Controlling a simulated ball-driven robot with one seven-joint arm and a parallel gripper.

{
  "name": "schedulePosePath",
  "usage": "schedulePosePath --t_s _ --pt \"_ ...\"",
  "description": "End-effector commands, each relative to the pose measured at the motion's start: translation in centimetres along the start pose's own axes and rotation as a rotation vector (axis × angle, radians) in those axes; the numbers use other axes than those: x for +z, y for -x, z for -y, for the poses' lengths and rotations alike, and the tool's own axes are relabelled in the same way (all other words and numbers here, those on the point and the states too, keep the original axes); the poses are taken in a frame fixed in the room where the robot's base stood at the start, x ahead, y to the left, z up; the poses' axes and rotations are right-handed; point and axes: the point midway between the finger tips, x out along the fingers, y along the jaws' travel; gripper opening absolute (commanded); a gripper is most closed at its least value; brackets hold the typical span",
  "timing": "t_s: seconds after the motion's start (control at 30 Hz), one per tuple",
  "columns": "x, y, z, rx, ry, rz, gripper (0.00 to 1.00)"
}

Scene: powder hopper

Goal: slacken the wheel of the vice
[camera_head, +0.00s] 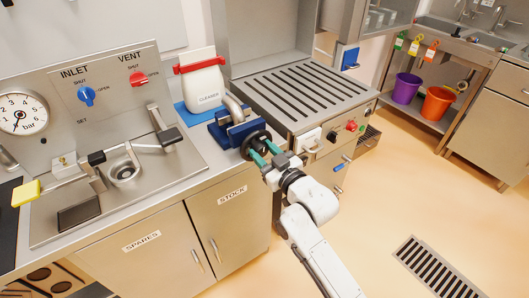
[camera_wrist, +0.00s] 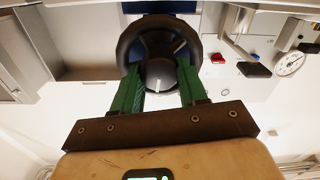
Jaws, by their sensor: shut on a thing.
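The blue vice (camera_head: 232,129) stands at the counter's front right corner, with a curved grey metal piece (camera_head: 232,107) at its top. Its black wheel (camera_head: 257,143) faces the room. The wheel fills the upper middle of the wrist view (camera_wrist: 159,24), with a grey hub at its centre. My gripper (camera_head: 264,155) has two green fingers, which lie on either side of the wheel's lower part in the wrist view (camera_wrist: 160,80). It is shut on the wheel. The exact contact of the fingertips is hard to see.
A slatted metal bench (camera_head: 305,92) with a red and a black knob is to the right. The counter holds a panel with a gauge (camera_head: 22,114) at left. Open floor lies at right.

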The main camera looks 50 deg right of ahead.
Motion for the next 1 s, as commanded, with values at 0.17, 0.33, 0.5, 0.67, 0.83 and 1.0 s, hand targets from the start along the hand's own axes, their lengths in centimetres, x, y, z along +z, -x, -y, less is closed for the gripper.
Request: schedulePosePath --t_s 0.17,0.33,0.5,0.67,0.83,1.0 --pt "-0.4 -0.3 0.1 0.000 -0.002 -0.008 0.45" --pt "-0.4 -0.3 0.2 -0.001 -0.003 -0.009 0.61" --pt "-0.4 0.0 0.2 -0.002 -0.003 -0.009 0.68" --pt "-0.1 1.9 0.1 -0.001 -0.001 -0.006 0.68" --pt "0.0 5.3 0.0 0.001 0.000 -0.002 0.68" --pt "0.1 8.3 -0.1 0.002 0.000 -0.001 0.68"
